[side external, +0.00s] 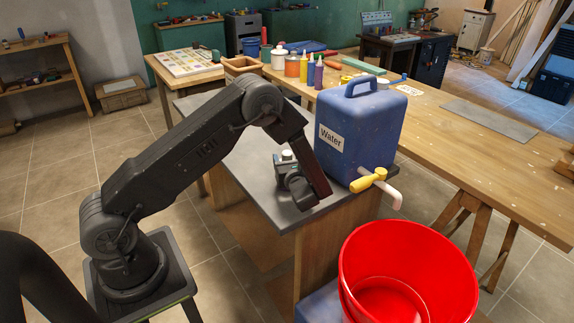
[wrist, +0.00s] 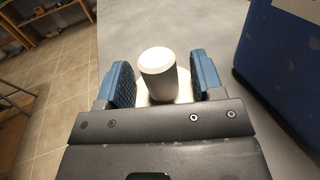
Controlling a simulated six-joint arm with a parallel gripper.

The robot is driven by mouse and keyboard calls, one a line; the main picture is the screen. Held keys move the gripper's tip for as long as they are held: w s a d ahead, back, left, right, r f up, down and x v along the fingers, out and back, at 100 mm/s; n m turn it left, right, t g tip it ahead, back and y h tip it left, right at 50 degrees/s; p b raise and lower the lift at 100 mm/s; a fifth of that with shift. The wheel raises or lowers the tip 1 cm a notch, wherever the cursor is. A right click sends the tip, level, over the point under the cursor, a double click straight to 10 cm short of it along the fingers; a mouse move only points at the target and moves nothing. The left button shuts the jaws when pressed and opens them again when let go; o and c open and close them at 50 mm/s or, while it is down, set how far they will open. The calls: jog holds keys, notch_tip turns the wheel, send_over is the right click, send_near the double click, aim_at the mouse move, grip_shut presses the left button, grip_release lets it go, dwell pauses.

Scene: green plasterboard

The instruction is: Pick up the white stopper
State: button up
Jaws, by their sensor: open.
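The white stopper (wrist: 160,74) stands upright on the grey worktop (side external: 238,160), a round peg on a wider white base. It also shows in the side view as a small white top (side external: 287,155), mostly hidden by my gripper. My gripper (wrist: 164,80) is open, with one blue padded finger on each side of the stopper. In the wrist view, gaps show between the stopper and both fingers. The side view shows my gripper (side external: 288,164) low over the worktop.
A blue water jug (side external: 362,125) with a yellow tap (side external: 368,180) stands close to the right of my gripper. A red bucket (side external: 408,240) stands below the tap. A wooden workbench (side external: 440,150) with bottles and tins lies behind. The worktop left of the stopper is clear.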

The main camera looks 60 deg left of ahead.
aim_at(283, 153)
jog(key=shift+a, duration=0.15)
jog(key=c, duration=1)
jog(key=shift+r, duration=0.1)
jog(key=shift+r, duration=0.55)
jog(key=r, duration=0.2)
jog(key=s+a+r, duration=0.1)
jog(key=shift+r, duration=0.35)
jog(key=s+a+r, duration=0.4)
jog(key=s, duration=0.1)
jog(key=s+a+r, duration=0.2)
jog(key=s, duration=0.1)
jog(key=shift+a, duration=0.25)
jog(key=shift+w, duration=0.1)
